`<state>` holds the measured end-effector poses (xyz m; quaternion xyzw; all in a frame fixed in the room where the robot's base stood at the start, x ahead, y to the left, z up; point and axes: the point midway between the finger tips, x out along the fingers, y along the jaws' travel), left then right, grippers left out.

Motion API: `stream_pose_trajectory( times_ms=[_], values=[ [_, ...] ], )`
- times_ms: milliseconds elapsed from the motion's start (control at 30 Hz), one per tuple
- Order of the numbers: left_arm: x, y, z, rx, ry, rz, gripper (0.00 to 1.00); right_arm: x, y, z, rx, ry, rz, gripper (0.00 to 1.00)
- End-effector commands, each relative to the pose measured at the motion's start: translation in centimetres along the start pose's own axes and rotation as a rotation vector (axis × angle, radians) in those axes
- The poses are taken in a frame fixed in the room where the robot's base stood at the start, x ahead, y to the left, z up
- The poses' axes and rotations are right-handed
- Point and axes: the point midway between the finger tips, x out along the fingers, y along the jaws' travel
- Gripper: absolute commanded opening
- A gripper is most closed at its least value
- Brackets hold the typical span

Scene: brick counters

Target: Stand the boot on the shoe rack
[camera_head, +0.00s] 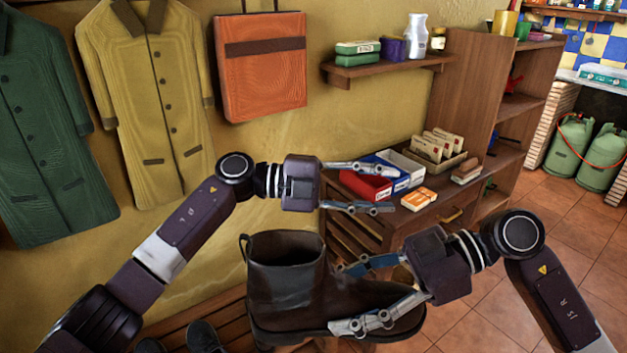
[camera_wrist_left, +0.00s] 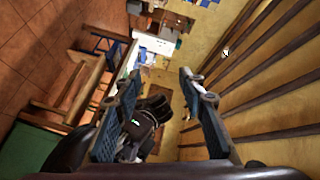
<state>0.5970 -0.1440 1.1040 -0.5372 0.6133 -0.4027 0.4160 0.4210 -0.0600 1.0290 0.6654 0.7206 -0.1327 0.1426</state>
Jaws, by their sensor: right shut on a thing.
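The dark brown boot (camera_head: 285,275) is upright, its toe to the right, at the bottom middle of the head view. My right gripper (camera_head: 340,298) is shut on its front part, one finger on each side. The slatted wooden shoe rack (camera_head: 228,309) shows at the lower left, partly hidden by the boot and my left arm. I cannot tell whether the boot's sole touches it. My left gripper (camera_head: 387,190) is open and empty, above and beyond the boot; its spread fingers also show in the left wrist view (camera_wrist_left: 158,82).
Dark shoes (camera_head: 204,336) stand on the rack left of the boot. A wooden cabinet (camera_head: 400,228) with boxes on top stands behind my grippers. Coats (camera_head: 150,90) and an orange bag (camera_head: 262,75) hang on the wall. Tiled floor (camera_head: 490,320) is clear at the right.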

Motion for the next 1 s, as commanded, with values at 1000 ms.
stream_pose_trajectory(
  times_ms=[1000],
  values=[
    [-11.6, -5.5, -23.1, 0.223, -0.404, 1.278, 0.37, 0.0, 0.0, -0.1, -0.001, 0.003, 0.001, 0.13]
  ],
)
